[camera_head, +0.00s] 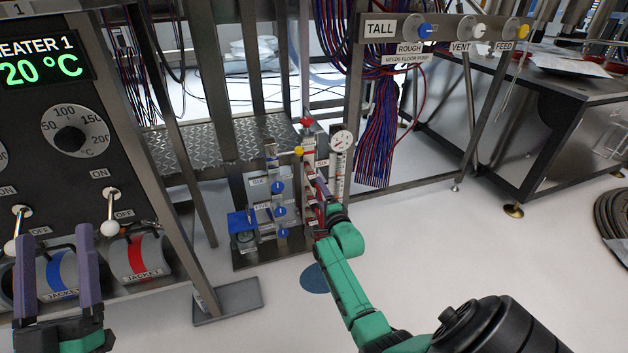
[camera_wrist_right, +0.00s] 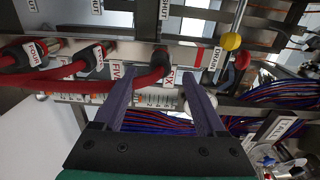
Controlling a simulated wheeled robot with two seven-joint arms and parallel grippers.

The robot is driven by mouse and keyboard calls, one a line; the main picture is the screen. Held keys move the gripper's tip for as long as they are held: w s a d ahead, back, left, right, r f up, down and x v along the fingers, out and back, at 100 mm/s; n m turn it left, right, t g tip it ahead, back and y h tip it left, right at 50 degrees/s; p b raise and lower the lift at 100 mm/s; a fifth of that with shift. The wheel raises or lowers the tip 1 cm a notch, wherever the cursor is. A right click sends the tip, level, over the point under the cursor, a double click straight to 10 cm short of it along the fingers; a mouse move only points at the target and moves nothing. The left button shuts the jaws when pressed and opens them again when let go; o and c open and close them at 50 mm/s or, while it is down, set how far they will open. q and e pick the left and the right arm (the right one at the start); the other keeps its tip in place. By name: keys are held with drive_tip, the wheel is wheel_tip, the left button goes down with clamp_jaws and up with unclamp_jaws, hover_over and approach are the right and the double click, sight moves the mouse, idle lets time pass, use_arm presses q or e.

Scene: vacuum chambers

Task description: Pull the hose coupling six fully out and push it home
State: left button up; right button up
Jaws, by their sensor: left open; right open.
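Hose coupling six (camera_wrist_right: 161,59) is the end of a red hose at the manifold rail, beside the SIX label (camera_wrist_right: 172,79) in the right wrist view. My right gripper (camera_wrist_right: 160,78) is open; its purple fingers stand either side of that coupling in the picture. I cannot tell whether they touch it. In the head view the right gripper (camera_head: 322,190) is at the manifold stand, and its arm hides much of the hoses. My left gripper (camera_head: 55,245) is open and empty in front of the heater panel at the far left.
Couplings five (camera_wrist_right: 95,58) and four (camera_wrist_right: 18,56) sit left along the same rail. A yellow DRAIN knob (camera_wrist_right: 231,41) and a red knob (camera_wrist_right: 243,61) are to the right. Blue-and-red cable bundles (camera_head: 377,130) hang behind. Open floor lies in front of the stand.

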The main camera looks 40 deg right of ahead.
drive_tip(key=shift+s+a, duration=0.1)
drive_tip(key=shift+s, duration=0.1)
drive_tip(key=shift+s+p, duration=0.25)
drive_tip(key=shift+p, duration=0.2)
use_arm(q)
wheel_tip(320, 180, down, 18)
drive_tip(key=d+n+g+y, duration=0.1)
drive_tip(key=d+g+y, duration=0.1)
drive_tip(key=g, duration=0.3)
drive_tip(key=shift+s+g+p, duration=0.3)
drive_tip(key=shift+s+p, duration=0.1)
use_arm(e)
drive_tip(key=shift+s+a, duration=0.2)
drive_tip(key=shift+s, duration=0.2)
